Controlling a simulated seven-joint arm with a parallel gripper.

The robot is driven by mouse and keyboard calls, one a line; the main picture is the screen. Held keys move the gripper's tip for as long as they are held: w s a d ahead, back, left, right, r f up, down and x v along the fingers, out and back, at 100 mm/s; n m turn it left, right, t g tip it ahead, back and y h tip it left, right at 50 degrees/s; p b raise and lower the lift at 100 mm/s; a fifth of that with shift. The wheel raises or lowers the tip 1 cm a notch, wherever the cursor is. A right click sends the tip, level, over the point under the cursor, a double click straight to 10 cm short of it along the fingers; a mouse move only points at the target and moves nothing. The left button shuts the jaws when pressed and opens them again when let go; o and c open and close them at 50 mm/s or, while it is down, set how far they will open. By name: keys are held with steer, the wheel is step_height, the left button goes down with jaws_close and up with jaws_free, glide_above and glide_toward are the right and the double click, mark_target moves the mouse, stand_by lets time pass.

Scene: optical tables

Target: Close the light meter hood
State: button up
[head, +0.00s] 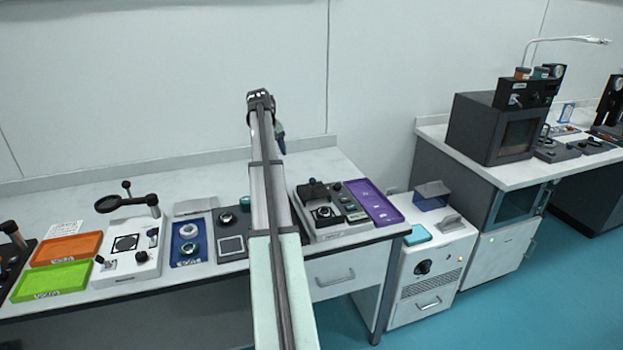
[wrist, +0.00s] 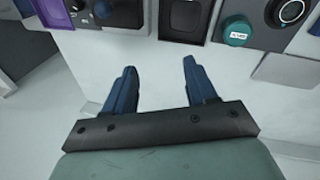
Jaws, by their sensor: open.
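The device that looks like the light meter (head: 328,234) stands at the right end of the left table, with a pale base and a round sensor area (head: 323,212). Its dark hood (head: 313,190) appears raised at the back of the base, leaving the round area uncovered. In the head view my gripper (head: 281,140) is above and behind the device, partly hidden by my arm.
Knobs (wrist: 103,10) sit beside the hood, and a purple tray (head: 373,203) lies right of the device.

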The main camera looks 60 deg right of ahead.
glide_toward(311, 179)
steer(key=shift+y, duration=0.4)
steer(key=f, duration=0.3)
steer(key=d+f, duration=0.1)
steer(key=f, duration=0.2)
steer(key=d+f, duration=0.1)
steer(key=f, duration=0.2)
steer(key=shift+s+d, duration=0.25)
steer(key=shift+s, duration=0.15)
jaws_close()
